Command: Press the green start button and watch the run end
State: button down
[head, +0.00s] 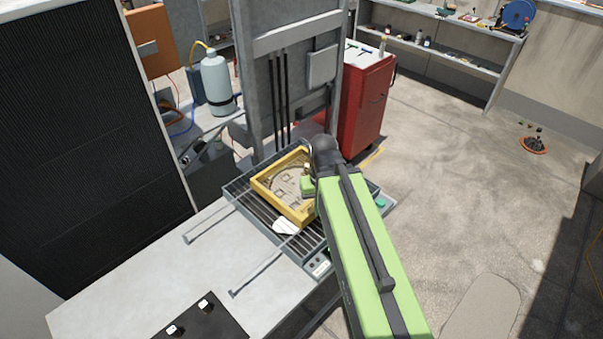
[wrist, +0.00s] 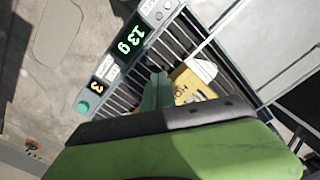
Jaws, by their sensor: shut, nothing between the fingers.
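The green start button (head: 381,202) shows at the right end of the grey slatted unit (head: 232,192), just right of my arm. My gripper (head: 307,187) is shut and empty over the slats. In the wrist view its fingertips (wrist: 156,82) are right of the button and apart from it. My arm hides part of the panel in the head view.
A yellow frame (head: 261,186) with a round piece inside stands on the slats, close to my gripper. A white piece (head: 285,227) lies in front of it. A red cabinet (head: 362,105) stands behind. The floor at right is mostly open.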

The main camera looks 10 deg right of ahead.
aim_at(381, 202)
jog(key=z, duration=0.1)
jog(key=k, duration=1.55)
jog(key=z, duration=0.6)
jog(key=i, duration=0.9)
jog(key=u, duration=0.85)
